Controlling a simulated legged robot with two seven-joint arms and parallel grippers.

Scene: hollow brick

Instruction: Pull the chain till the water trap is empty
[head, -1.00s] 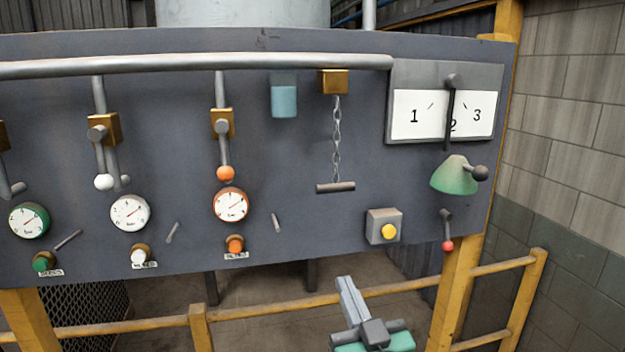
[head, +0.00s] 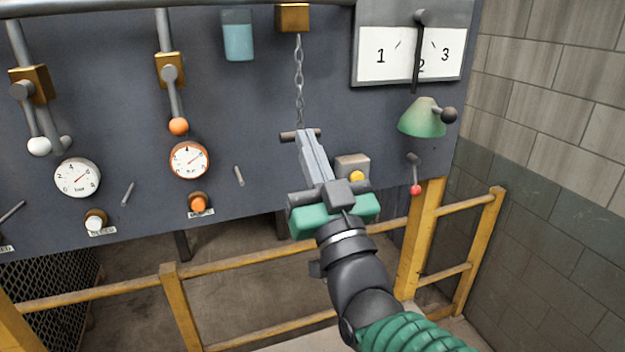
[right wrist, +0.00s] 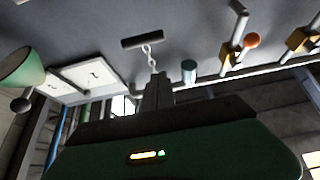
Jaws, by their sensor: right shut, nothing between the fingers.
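The chain (head: 299,80) hangs straight down from a brass box (head: 294,17) on the dark panel and ends in a short grey bar handle (head: 287,136). The water trap (head: 238,38) looks like a small vessel left of the chain, blue-teal below a greyer top band. My right gripper (head: 306,138) is shut and empty, its fingertips overlapping the handle in the head view. In the right wrist view, the handle (right wrist: 142,42) shows clear beyond the fingertips (right wrist: 157,80); contact cannot be told. My left gripper is not in view.
A green bell-shaped cone (head: 422,118) and a red-tipped lever (head: 415,176) are farther right. Orange-tipped lever (head: 175,100) and gauges are left. A yellow railing (head: 240,254) runs below the panel.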

